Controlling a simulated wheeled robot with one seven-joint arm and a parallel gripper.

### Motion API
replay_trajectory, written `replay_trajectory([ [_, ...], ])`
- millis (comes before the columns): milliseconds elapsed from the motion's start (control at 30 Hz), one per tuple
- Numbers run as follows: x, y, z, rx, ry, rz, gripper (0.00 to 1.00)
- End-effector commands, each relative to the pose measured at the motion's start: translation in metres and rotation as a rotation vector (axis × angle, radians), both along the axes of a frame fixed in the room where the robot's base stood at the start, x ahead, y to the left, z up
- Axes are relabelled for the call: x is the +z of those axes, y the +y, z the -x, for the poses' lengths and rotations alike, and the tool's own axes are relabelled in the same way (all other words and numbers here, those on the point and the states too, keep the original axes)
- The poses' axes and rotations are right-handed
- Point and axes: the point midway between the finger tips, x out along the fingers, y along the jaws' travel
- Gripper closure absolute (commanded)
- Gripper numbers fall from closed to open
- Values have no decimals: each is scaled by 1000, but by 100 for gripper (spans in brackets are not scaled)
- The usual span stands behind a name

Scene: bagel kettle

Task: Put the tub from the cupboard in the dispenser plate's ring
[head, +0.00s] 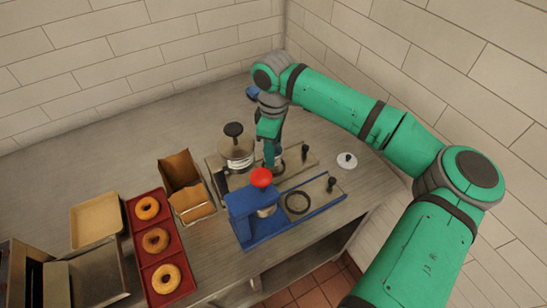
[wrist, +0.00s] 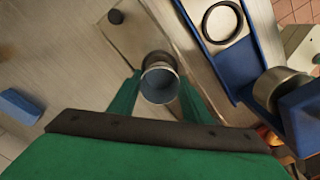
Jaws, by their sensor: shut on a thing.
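My gripper (wrist: 159,92) is shut on the tub (wrist: 160,84), a small round container with a grey-blue inside, seen from above between the green fingers in the wrist view. The tub is over the back metal plate (wrist: 118,38); a dark curved edge shows just beyond its rim, and I cannot tell whether the tub rests in a ring there. In the head view my gripper (head: 272,150) points down beside the metal pot with a black knob (head: 236,150), and the tub (head: 278,157) is mostly hidden. The front blue-edged plate has an empty dark ring (head: 297,202).
A blue press (head: 245,215) with a red knob (head: 261,177) stands in front of my gripper. A white lid (head: 347,160) lies to the right. A red tray (head: 165,255) of doughnuts, a beige tray (head: 96,219) and a brown box (head: 180,172) are left. The rear-left counter is bare.

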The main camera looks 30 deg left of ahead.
Motion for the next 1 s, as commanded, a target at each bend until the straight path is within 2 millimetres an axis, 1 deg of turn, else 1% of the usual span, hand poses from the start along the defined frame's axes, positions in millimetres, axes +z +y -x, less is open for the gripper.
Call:
replay_trajectory([
  [133, -11, -1, 0, -1, 0, 1, 80],
  [333, -36, 0, 0, 1, 0, 1, 80],
  [700, -41, 2, 1, 3, 1, -1, 80],
  [733, -40, 2, 1, 3, 0, 0, 49],
  [767, -40, 2, 1, 3, 0, 0, 42],
  [800, -40, 2, 1, 3, 0, 0, 37],
  [1000, -40, 2, 1, 3, 0, 0, 37],
])
